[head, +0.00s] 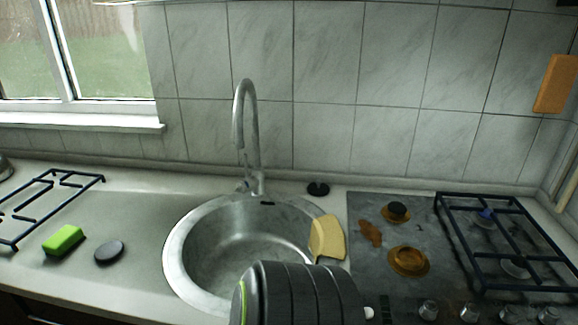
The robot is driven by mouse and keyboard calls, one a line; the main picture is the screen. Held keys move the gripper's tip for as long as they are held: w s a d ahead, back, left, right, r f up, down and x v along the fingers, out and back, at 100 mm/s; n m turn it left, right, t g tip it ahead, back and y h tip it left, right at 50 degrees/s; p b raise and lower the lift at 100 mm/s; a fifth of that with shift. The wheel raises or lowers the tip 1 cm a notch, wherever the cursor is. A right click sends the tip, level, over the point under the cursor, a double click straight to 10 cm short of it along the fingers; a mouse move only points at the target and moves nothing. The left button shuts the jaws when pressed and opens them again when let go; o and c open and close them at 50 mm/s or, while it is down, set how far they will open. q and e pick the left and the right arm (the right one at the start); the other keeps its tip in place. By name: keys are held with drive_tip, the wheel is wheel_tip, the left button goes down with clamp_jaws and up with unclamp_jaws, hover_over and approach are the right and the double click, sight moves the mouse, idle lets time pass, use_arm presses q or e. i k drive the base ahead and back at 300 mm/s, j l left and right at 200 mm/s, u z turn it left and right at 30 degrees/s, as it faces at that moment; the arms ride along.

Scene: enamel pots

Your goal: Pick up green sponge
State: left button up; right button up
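The green sponge (64,239) lies on the grey worktop at the left, with its bright green side up and a dark layer below. It is near the front edge of the worktop, left of a round dark disc and in front of a loose black pan grate. Nothing covers the sponge or touches it from above.
The loose grate (50,201) and the dark disc (109,252) flank the sponge. The round steel sink (176,254) with its tall tap (243,115) is at the middle. A yellow piece (327,238) lies on its right rim. The gas hob (372,275) is at the right.

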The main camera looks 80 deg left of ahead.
sight(66, 240)
drive_tip(key=l+u, duration=0.1)
drive_tip(key=u, duration=4.15)
